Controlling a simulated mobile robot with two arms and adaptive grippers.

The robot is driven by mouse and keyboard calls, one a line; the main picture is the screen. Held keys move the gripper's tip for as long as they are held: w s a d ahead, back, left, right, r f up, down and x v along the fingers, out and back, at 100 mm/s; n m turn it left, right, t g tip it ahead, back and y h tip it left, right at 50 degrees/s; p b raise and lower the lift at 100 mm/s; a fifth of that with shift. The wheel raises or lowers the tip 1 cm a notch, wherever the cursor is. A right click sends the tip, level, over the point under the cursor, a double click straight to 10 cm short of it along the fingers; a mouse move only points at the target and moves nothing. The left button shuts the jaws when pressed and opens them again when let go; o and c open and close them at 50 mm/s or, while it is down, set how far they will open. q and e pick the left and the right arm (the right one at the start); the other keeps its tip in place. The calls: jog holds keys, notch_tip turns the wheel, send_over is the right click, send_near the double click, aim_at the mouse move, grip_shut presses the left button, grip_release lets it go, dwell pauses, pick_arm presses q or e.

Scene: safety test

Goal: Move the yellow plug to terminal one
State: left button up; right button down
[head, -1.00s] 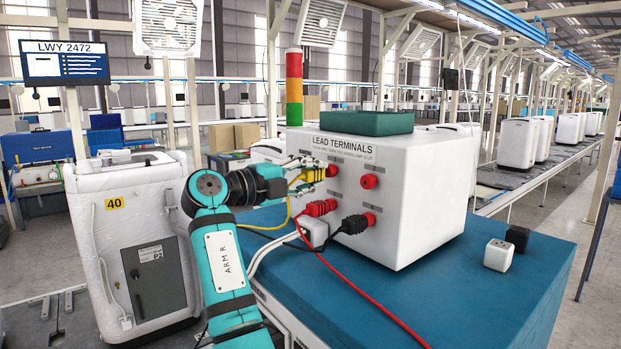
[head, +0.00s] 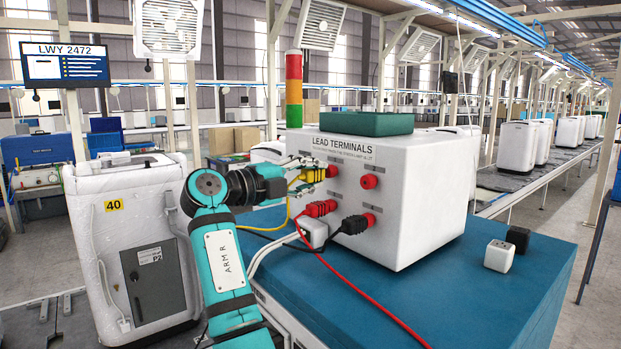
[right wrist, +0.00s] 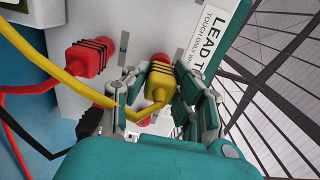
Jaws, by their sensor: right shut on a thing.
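The white terminal box (head: 420,200), labelled LEAD TERMINALS, stands on the blue bench top. My right gripper (head: 308,174) is shut on the yellow plug (head: 313,175) at the box's upper left red terminal (head: 332,171). In the right wrist view the yellow plug (right wrist: 157,88) sits between both fingers (right wrist: 160,95), its front at the red terminal (right wrist: 160,60). I cannot tell how deep it is seated. The upper right red terminal (head: 369,181) is empty. A red plug (head: 320,207) and a black plug (head: 355,224) are at the lower row. My left gripper is out of view.
A green tray (head: 366,123) lies on the box. A white cube (head: 499,255) and a black cube (head: 518,238) are on the bench (head: 450,300) at right.

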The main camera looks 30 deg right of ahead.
jog(key=shift+d, duration=0.65)
dwell(0.4)
jog(key=c, duration=1)
grip_release()
jog(key=shift+a, duration=0.1)
jog(key=a, duration=1.2)
jog(key=shift+s, duration=0.4)
jog(key=shift+d, duration=0.1)
